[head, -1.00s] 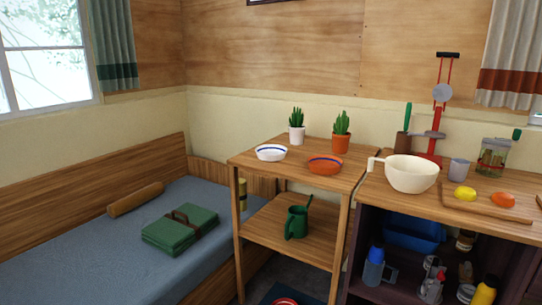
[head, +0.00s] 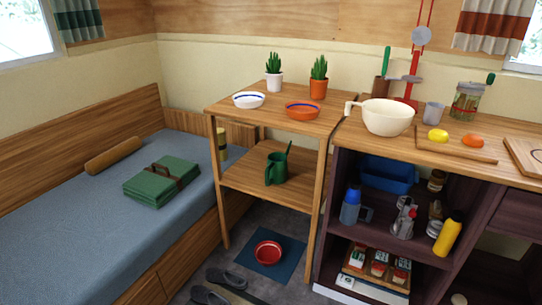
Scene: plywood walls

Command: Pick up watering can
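A small dark green watering can (head: 277,168) stands upright on the lower shelf (head: 250,185) of the wooden stand, with its thin spout pointing up to the right. The stand's top (head: 270,112) is above it, and the front of the shelf is open between the legs. Neither of my grippers is in the head view, so I cannot see their state.
On the stand's top are two potted cacti (head: 318,82), a white bowl (head: 249,100) and an orange bowl (head: 302,110). A bed (head: 80,220) is left, a stocked cabinet (head: 335,200) right. A red bowl (head: 268,253) and slippers (head: 225,278) lie on the floor.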

